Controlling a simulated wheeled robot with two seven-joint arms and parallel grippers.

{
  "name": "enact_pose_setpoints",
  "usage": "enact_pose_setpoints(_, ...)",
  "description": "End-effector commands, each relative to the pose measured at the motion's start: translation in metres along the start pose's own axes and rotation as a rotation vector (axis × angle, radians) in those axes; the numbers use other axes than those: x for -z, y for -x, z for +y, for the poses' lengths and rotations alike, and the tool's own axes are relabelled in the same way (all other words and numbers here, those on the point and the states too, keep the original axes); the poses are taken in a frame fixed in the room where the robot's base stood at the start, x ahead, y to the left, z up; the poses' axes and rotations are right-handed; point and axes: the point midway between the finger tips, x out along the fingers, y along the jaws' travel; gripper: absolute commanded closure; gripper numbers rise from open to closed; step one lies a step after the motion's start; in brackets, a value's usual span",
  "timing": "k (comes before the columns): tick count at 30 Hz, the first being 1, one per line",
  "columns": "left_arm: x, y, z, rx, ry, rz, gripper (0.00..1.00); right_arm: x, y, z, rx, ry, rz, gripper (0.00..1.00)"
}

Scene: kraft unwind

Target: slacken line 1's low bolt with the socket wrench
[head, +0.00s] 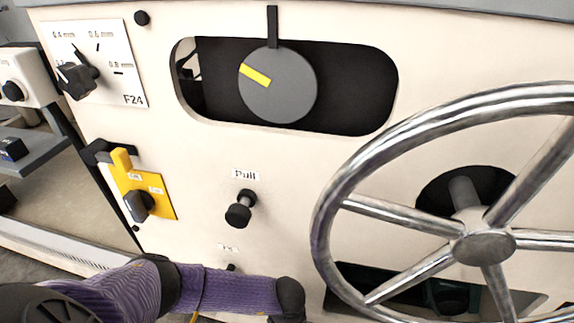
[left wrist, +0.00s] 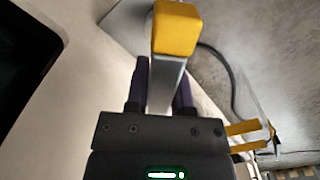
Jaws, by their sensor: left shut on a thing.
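In the left wrist view my left gripper (left wrist: 161,85) is shut on a flat silver bar with a yellow block end (left wrist: 177,30), which I take to be the socket wrench. The bar passes between the two purple fingers and the yellow end points away from the gripper. The wrench's other end is hidden. In the head view my purple left arm crosses the bottom left, low in front of the machine panel (head: 290,180); its gripper cannot be made out there. I cannot pick out line 1's low bolt in either view. My right gripper is not in view.
A large chrome handwheel (head: 484,247) stands out from the panel at right. A black pull knob (head: 240,208) and a yellow switch plate (head: 150,190) sit above my left arm. A grey dial (head: 277,85) shows in the upper window. Two yellow pieces (left wrist: 248,136) lie beside the gripper.

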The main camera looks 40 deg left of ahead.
Motion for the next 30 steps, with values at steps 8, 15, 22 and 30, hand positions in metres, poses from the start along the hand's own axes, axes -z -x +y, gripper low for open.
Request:
enact_pose_setpoints(8, 0.0001, -0.0039, 0.0002, 0.0, 0.0, 0.0, 1.0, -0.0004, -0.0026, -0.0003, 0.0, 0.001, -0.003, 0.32)
enact_pose_setpoints(15, 0.0001, -0.0036, 0.0002, -0.001, 0.0, 0.0, 1.0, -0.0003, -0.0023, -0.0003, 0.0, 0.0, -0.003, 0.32)
enact_pose_setpoints(22, 0.0001, -0.0051, 0.0002, 0.0, 0.0, 0.0, 1.0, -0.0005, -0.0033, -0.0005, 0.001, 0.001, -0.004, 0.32)
enact_pose_setpoints(30, 0.0, -0.0082, 0.0, 0.0, 0.0, 0.0, 1.0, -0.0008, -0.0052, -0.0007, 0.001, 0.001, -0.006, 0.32)
